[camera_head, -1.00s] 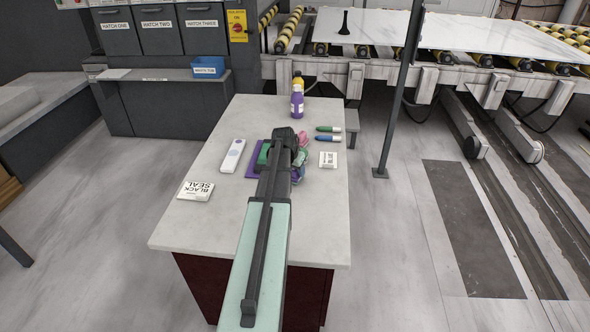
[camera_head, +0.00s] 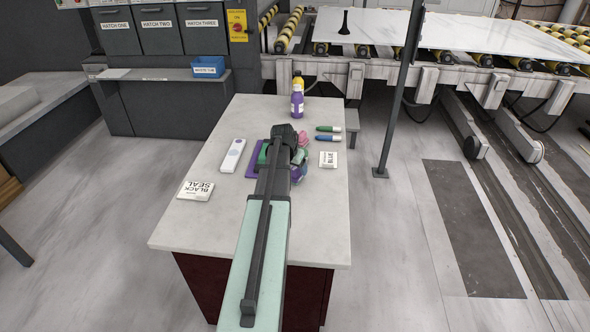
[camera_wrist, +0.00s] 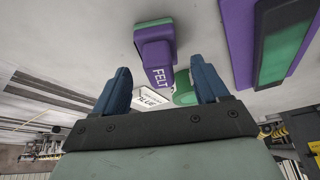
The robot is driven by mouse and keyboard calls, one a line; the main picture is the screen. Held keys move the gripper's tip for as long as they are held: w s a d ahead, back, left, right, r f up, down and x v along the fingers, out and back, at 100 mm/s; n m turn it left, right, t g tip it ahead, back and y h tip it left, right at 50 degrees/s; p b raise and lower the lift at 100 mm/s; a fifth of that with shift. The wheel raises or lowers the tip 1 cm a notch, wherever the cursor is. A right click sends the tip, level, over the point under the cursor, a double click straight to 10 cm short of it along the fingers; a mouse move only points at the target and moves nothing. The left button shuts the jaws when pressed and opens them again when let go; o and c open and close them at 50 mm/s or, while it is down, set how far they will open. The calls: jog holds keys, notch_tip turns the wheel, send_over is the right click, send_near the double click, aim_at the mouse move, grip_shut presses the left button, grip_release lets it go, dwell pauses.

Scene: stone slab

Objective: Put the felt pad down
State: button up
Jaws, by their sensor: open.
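The felt pad (camera_wrist: 156,50), a purple block with a white "FELT" label and a green layer at its far end, shows in the wrist view. It lies beyond my gripper (camera_wrist: 162,84), whose two blue fingers are spread apart with nothing gripped between them.
A purple and green flat piece (camera_wrist: 270,40) lies beside the pad. A white "BLUE" box (camera_head: 328,160), two marker-like tubes (camera_head: 328,133), a purple bottle (camera_head: 297,100), a white bar (camera_head: 233,155) and a "BLACK SEAL" box (camera_head: 196,190) stand around. The front worktop is clear.

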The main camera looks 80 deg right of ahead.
jog(key=v, duration=1)
jog(key=shift+a+r, duration=0.15)
jog(key=shift+r, duration=0.15)
jog(key=shift+w, duration=0.1)
